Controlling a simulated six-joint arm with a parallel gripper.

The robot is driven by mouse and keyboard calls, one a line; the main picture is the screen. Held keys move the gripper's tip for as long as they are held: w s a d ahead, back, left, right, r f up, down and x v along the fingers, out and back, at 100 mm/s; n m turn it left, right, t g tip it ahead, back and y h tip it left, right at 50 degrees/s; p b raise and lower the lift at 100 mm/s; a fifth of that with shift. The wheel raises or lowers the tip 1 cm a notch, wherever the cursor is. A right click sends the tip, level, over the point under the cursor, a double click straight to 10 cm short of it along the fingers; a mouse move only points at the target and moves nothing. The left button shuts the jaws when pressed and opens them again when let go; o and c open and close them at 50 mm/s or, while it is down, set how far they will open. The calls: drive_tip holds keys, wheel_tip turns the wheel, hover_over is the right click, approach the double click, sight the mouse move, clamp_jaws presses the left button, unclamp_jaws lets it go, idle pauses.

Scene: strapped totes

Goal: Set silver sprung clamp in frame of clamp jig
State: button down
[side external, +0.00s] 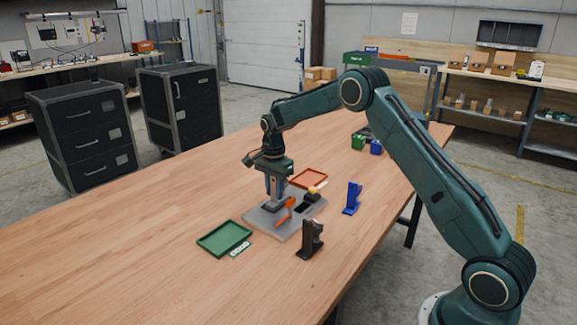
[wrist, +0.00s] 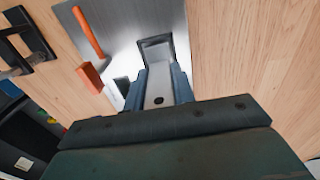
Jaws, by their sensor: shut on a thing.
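My gripper (side external: 275,196) points straight down over the rear-left part of the grey clamp jig (side external: 264,221). In the wrist view its two fingers (wrist: 159,76) are shut on a pale silver piece with a dark round spot, which I take to be the silver sprung clamp (wrist: 158,91). A dark grey square frame (wrist: 156,46) on the jig plate (wrist: 128,24) lies just beyond the fingertips. The fingers hide the clamp's lower end, so I cannot tell whether it touches the frame. An orange toggle handle (side external: 285,211) stands on the jig beside the gripper; it also shows in the wrist view (wrist: 90,34).
A green tray (side external: 223,239) with a label card (side external: 240,249) lies left of the jig, and an orange-red tray (side external: 308,178) behind it. A dark stand (side external: 310,240) and a blue stand (side external: 353,198) stand close to the right. The table's left part is clear.

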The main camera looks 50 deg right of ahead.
idle(0.4)
drive_tip(key=c, duration=1.1)
unclamp_jaws()
drive_tip(key=shift+o, duration=0.5)
drive_tip(key=shift+f, duration=0.1)
drive_tip(key=o, duration=0.3)
drive_tip(key=shift+r, duration=4.5)
drive_tip(key=shift+r, duration=0.15)
